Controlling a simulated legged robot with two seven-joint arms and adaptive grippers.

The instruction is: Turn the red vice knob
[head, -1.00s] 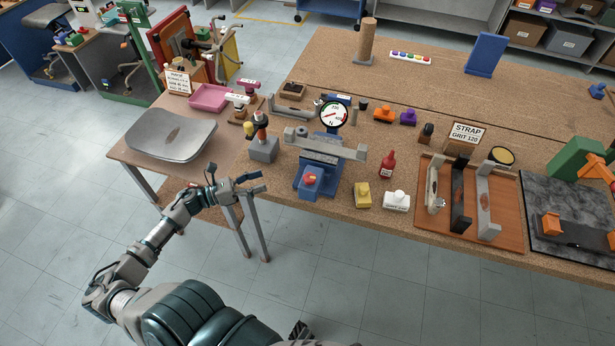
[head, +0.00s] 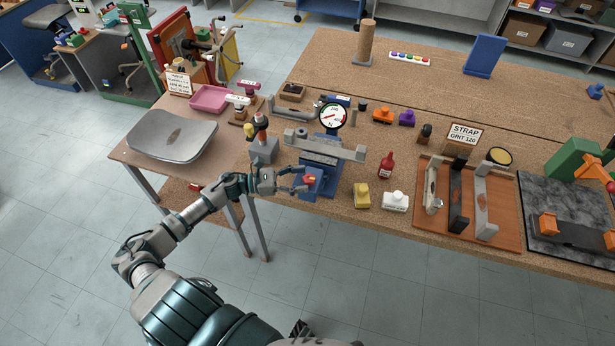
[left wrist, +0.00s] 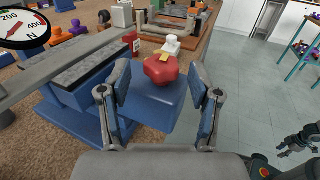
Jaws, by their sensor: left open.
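The red vice knob (head: 310,179) sits on the front of the blue vice (head: 307,193) at the table's front edge.
A round dial gauge (head: 333,117) stands behind the vice, and a grey bar (head: 325,148) lies across its top. The floor in front is clear.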

